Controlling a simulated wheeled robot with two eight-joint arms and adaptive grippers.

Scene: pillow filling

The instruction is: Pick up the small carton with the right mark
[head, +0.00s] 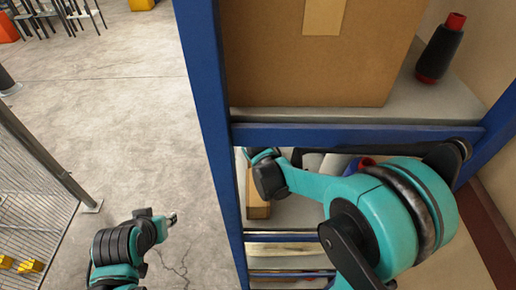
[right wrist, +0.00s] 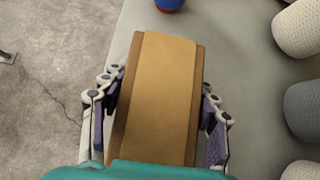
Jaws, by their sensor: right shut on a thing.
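A small brown carton (right wrist: 158,95) with a wide lighter strip along its top fills the middle of the right wrist view. My right gripper (right wrist: 160,112) is shut on it, one finger on each side. In the head view part of the carton (head: 258,208) shows below my right gripper (head: 262,154), inside the blue rack at the lower shelf. I cannot make out any mark on it. My left gripper (head: 171,219) is out over the concrete floor, away from the rack; its fingers are too small to read.
A blue rack post (head: 205,75) and crossbar (head: 340,134) frame the shelf opening. A large carton (head: 310,60) and a dark spool (head: 440,50) stand on the upper shelf. Pale spools (right wrist: 300,28) lie right of the small carton. A wire fence (head: 35,190) stands at left.

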